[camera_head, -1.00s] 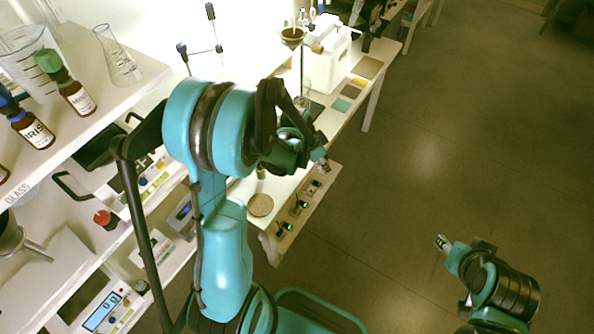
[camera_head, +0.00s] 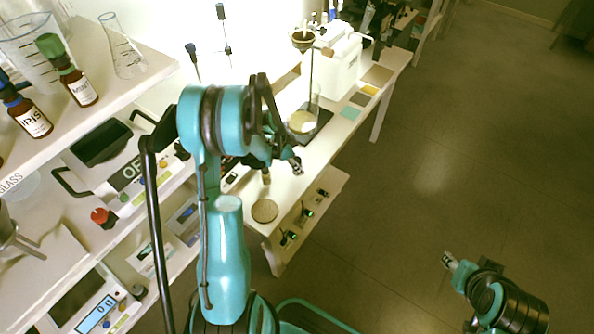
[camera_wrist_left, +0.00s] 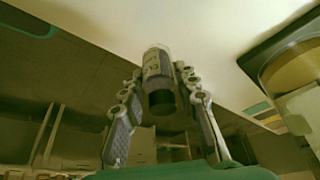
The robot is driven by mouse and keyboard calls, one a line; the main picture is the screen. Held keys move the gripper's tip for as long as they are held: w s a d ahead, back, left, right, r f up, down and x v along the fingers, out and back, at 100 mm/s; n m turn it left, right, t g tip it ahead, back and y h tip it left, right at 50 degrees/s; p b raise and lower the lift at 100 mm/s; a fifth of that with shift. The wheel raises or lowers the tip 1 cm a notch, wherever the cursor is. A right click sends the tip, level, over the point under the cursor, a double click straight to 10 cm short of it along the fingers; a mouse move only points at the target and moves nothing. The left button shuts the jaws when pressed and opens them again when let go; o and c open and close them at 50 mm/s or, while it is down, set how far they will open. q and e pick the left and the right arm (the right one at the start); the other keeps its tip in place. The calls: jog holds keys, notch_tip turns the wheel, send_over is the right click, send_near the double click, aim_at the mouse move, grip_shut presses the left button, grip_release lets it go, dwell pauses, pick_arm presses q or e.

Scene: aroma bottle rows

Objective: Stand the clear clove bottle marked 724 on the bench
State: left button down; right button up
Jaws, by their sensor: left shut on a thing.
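My left gripper (camera_head: 292,164) is over the white bench (camera_head: 328,142). In the left wrist view the left gripper (camera_wrist_left: 160,95) has its two fingers on either side of a small bottle (camera_wrist_left: 155,65) and is shut on it. The bottle has clear glass at one end, a pale label and a dark cap; the label is too small to read. The bench's pale surface (camera_wrist_left: 215,25) fills the top of that view. The bottle is hidden or not discernible in the head view. My right gripper (camera_head: 450,261) hangs over the floor, away from the bench; its finger state is unclear.
A round cork mat (camera_head: 264,211) lies at the near end of the bench. A dark stand with a glass vessel (camera_head: 303,122) and a white machine (camera_head: 336,68) stand farther back. Shelves at left hold amber bottles (camera_head: 33,121), a flask (camera_head: 122,55) and instruments.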

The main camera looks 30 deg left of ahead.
pick_arm(q)
notch_tip(320, 180, down, 3)
jog(key=shift+r+b, duration=0.1)
jog(key=shift+b, duration=0.35)
jog(key=c, duration=1.1)
grip_release()
jog(key=shift+c, duration=0.2)
